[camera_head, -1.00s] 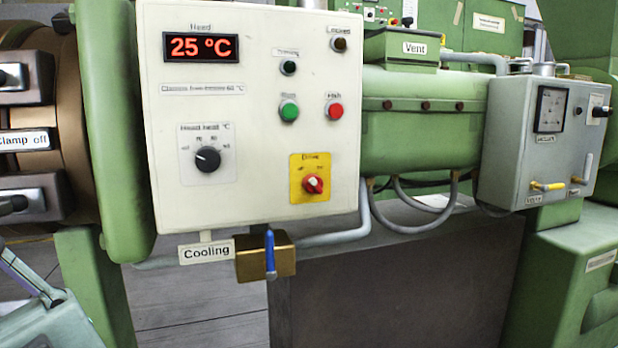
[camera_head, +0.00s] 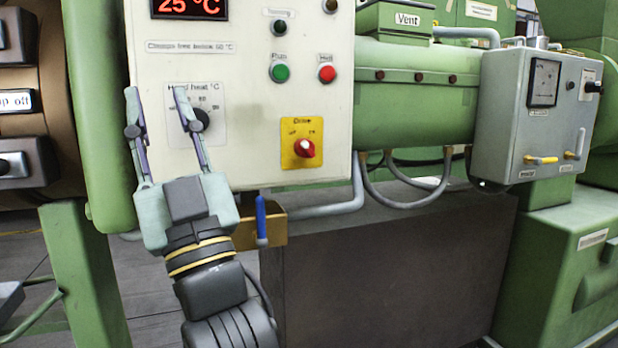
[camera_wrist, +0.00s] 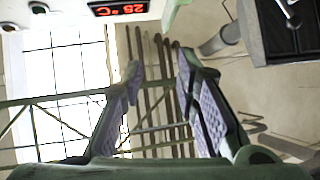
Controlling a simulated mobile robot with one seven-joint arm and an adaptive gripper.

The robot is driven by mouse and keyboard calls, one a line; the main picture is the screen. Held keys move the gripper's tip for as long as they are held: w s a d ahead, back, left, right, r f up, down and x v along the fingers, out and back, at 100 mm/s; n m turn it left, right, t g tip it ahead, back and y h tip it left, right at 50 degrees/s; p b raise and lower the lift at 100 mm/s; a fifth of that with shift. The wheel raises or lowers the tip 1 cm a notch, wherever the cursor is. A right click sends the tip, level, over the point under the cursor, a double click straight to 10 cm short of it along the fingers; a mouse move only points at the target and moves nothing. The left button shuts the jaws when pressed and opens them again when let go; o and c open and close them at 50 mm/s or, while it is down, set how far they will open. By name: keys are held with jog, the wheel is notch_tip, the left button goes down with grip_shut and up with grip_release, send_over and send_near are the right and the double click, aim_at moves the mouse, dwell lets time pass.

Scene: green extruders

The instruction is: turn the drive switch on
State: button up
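The drive switch (camera_head: 305,148) is a red rotary knob on a yellow plate at the lower right of the white control panel (camera_head: 240,105). Its pointer angle is too small to tell surely. My gripper (camera_head: 158,92) is raised in front of the panel's left side, left of the switch and apart from it. Its two fingers are spread with nothing between them, and one partly covers the head heat dial (camera_head: 200,120). In the wrist view, my open gripper (camera_wrist: 160,75) points past the panel, whose display shows 25 °C; the drive switch is not seen there.
A green button (camera_head: 280,73) and a red button (camera_head: 327,74) sit above the switch. A blue-handled cooling valve (camera_head: 261,218) juts out below the panel, beside my wrist. Grey hoses (camera_head: 400,200) and a grey vacuum box (camera_head: 500,125) stand to the right. Space before the switch is clear.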

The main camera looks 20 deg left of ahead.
aim_at(308, 154)
jog(key=shift+o, duration=1.4)
jog(key=w+d+f+m+t+h+b, duration=0.3)
jog(key=w+d+h, duration=0.3)
jog(key=w, duration=0.3)
jog(key=shift+w+d+f+m+h, duration=0.2)
jog(key=shift+d+f+m+h, duration=0.2)
jog(key=shift+d+f+m, duration=0.5)
jog(key=shift+o, duration=0.4)
jog(key=w+d+f+m+g+h+b, duration=0.1)
jog(key=w+d+f+h+b, duration=0.1)
jog(key=w+d+f, duration=0.3)
notch_tip(308, 154, down, 2)
jog(key=shift+w+d+f+m+h, duration=0.1)
jog(key=shift+w+d+m+h, duration=0.2)
jog(key=shift+d+h, duration=0.75)
jog(key=shift+y, duration=0.25)
jog(key=x, duration=1)
jog(key=shift+w+f, duration=0.1)
jog(key=shift+w, duration=0.3)
jog(key=shift+c, duration=0.3)
grip_shut()
